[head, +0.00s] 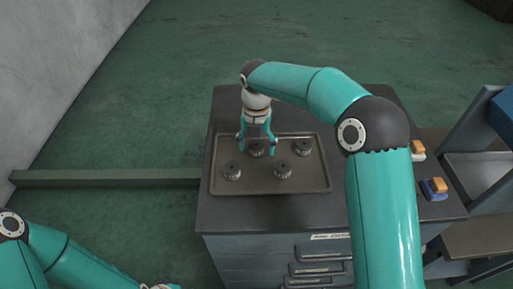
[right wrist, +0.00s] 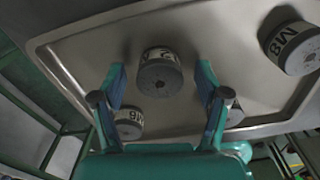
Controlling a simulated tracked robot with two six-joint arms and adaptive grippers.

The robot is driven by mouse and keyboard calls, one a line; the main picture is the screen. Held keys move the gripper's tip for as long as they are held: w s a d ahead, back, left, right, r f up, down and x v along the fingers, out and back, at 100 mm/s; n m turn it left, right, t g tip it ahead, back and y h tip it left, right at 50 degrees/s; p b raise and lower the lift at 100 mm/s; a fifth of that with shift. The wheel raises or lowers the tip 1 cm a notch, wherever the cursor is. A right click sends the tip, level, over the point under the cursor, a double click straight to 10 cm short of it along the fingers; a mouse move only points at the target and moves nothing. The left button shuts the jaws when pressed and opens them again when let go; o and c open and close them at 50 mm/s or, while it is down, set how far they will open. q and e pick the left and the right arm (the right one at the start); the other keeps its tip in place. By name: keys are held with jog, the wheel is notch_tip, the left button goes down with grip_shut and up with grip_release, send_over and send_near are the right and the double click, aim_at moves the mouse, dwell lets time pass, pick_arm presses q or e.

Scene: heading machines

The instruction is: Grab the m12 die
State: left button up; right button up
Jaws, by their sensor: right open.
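Several dark round dies stand on a shallow metal tray (head: 310,186). My right gripper (head: 257,143) points down over the back left die (head: 256,150), its fingers apart on either side. In the right wrist view, this die (right wrist: 160,76) lies between the open fingers with a gap on both sides; its label is turned too far away to read. Another die (right wrist: 290,50) at the upper right seems to read M8. A die (right wrist: 128,122) at the lower left has a partly readable label; another (right wrist: 236,113) is mostly hidden by a finger.
The tray lies on a dark drawer cabinet (head: 225,215). The other dies, at back right (head: 302,147), front left (head: 232,171) and front right (head: 282,171), stand close by. Orange-topped items (head: 437,187) sit at the cabinet's right, partly behind my right arm.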

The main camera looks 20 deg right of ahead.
jog(key=shift+c, duration=0.2)
jog(key=c, duration=1.3)
jog(key=shift+r, duration=0.1)
grip_shut()
jog(key=shift+w+r, duration=0.1)
jog(key=shift+r, duration=0.05)
